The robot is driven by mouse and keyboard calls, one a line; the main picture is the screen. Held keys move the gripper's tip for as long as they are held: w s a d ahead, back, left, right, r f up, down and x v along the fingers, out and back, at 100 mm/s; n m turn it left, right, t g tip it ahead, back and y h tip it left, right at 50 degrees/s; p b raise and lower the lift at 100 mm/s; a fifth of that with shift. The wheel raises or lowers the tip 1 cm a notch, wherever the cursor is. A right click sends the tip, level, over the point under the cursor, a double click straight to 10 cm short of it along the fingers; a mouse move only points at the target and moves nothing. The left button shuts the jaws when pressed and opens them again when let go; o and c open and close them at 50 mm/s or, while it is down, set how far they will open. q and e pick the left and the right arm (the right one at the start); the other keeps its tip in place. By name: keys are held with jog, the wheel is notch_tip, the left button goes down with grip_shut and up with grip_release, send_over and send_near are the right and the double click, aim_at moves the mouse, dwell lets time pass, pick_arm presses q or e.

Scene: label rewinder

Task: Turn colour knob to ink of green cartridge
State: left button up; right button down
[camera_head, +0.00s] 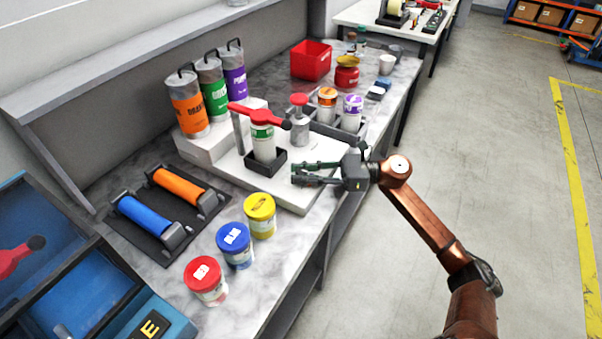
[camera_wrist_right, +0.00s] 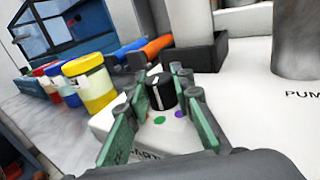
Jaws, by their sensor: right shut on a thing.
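The black colour knob (camera_wrist_right: 161,93) with a white mark stands on a white base in the right wrist view. A green dot (camera_wrist_right: 159,120) and a purple dot (camera_wrist_right: 180,114) lie in front of it. I cannot tell which dot the mark points to. My right gripper (camera_wrist_right: 160,100) is shut on the knob, a green-padded finger on each side. In the head view the right gripper (camera_head: 305,174) reaches over the white base's front edge and hides the knob. A green-labelled cartridge (camera_head: 263,143) stands upright in a black holder, under a red lever (camera_head: 262,116). My left gripper is not in view.
Orange, green and purple canisters (camera_head: 213,92) stand at the back. Red, blue and yellow jars (camera_head: 235,245) line the bench's front. Rollers (camera_head: 178,187) lie left of the base. A pump bottle (camera_head: 300,122) and smaller cartridges (camera_head: 351,112) stand behind the gripper.

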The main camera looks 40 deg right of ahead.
jog(key=c, duration=1.7)
grip_release()
jog(key=shift+o, duration=0.2)
jog(key=shift+d, duration=0.15)
jog(key=v, duration=1.2)
jog(key=shift+s, duration=0.1)
